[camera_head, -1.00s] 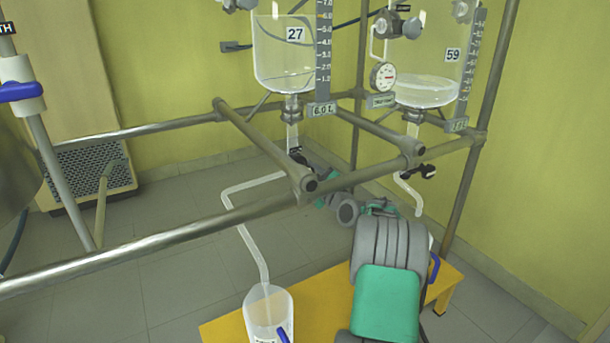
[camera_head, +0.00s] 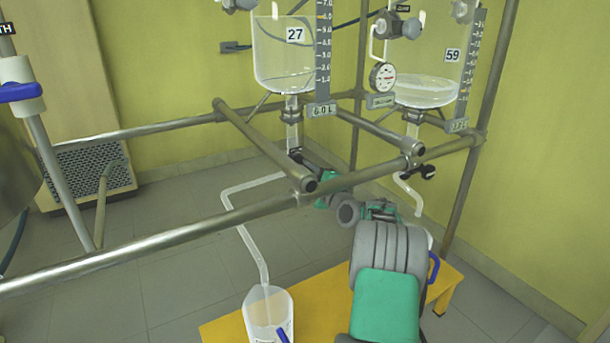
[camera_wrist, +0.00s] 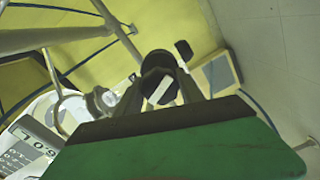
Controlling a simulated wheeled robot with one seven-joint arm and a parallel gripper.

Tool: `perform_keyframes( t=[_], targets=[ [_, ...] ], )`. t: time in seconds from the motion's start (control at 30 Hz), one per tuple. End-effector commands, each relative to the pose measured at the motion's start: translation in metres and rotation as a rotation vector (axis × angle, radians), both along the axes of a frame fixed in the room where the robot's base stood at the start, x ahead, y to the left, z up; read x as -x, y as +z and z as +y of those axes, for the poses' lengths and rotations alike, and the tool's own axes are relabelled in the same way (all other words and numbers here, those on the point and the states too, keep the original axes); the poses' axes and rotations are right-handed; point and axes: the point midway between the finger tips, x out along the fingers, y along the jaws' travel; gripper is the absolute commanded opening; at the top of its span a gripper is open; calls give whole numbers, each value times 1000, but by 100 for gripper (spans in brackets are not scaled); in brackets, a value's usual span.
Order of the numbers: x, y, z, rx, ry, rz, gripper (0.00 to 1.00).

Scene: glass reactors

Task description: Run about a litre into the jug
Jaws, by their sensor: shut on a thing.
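The glass vessel marked 27 (camera_head: 284,65) hangs in the frame with a 6.0 L scale plate beside it. Its outlet valve (camera_head: 294,155) is below. A bent clear tube (camera_head: 247,230) runs from there down to the jug (camera_head: 268,318), which has a blue handle and holds pale liquid; its base is cut off. My gripper (camera_head: 308,165) is at the valve, partly hidden by a frame bar. In the wrist view my gripper (camera_wrist: 165,92) is shut on the dark valve handle (camera_wrist: 158,64), with a white strip showing between the fingers.
Vessel 59 (camera_head: 425,75), with a pressure gauge (camera_head: 383,77), hangs at right above its own valve and tube. A metal bar (camera_head: 170,235) crosses in front of my arm. The jug stands on a yellow bench (camera_head: 315,305). Another blue handle (camera_head: 434,267) shows behind my arm.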

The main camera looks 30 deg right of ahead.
Motion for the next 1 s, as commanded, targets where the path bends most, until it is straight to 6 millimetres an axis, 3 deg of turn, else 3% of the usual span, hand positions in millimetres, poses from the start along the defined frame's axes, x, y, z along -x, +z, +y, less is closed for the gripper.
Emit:
perform_keyframes(
  t=[0.37,0.4,0.63,0.87,1.0],
  targets=[
    [-2,6,2,8,5,-9,4],
    [-2,6,2,8,5,-9,48],
    [0,3,-2,4,-2,-4,67],
    [2,2,-3,3,-4,-2,67],
    [16,4,-3,2,-6,-1,67]
  ],
)
